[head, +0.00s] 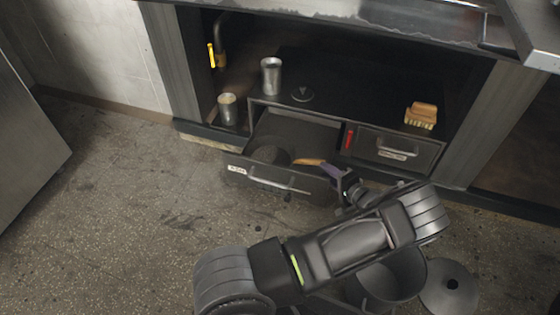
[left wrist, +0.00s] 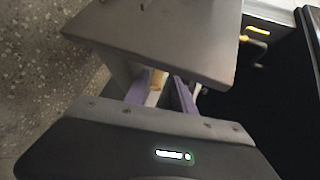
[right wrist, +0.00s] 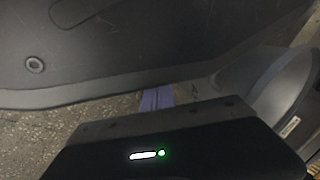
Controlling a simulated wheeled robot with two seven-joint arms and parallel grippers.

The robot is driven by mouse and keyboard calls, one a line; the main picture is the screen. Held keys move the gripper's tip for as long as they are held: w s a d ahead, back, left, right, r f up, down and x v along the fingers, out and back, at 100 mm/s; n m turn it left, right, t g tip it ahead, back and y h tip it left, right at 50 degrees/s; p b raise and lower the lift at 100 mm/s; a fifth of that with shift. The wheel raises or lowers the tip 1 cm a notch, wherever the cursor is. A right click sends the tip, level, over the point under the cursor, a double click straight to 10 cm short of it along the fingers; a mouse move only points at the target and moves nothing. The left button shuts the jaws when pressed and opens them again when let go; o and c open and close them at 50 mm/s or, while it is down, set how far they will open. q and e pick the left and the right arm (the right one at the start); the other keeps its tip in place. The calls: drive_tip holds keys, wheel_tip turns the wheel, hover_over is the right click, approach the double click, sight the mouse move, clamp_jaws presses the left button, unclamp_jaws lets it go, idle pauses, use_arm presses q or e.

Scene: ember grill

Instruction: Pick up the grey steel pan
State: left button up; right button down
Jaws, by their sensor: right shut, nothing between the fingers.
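The grey steel pan (head: 268,157) appears as a dark round shape inside the open drawer, partly hidden by the drawer front (head: 280,181). Its tan wooden handle (head: 309,162) points right, toward my left gripper (head: 344,178), which is at the drawer's right front corner. In the left wrist view, the purple fingers of my left gripper (left wrist: 160,94) stand apart, with a tan piece of the handle (left wrist: 155,86) showing between or just beyond them. Contact cannot be told. My right gripper (right wrist: 157,99) is shut and empty in the right wrist view; the head view does not show it.
A steel cup (head: 271,77), a small dark lid (head: 302,94) and a wooden brush (head: 421,115) sit on the drawer unit. A can (head: 228,109) stands to its left. A closed drawer (head: 393,149) is to the right. The floor at left is clear.

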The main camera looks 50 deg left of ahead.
sight(313, 164)
use_arm(q)
drive_tip(key=shift+w+a+f, duration=0.1)
drive_tip(key=shift+a+f, duration=0.2)
drive_tip(key=shift+a, duration=0.45)
drive_tip(key=b+x, duration=0.3)
drive_tip(key=x, duration=0.1)
drive_tip(key=shift+a+f, duration=0.3)
drive_tip(key=shift+a, duration=0.25)
drive_tip(key=shift+r, duration=0.1)
clamp_jaws()
idle(1.0)
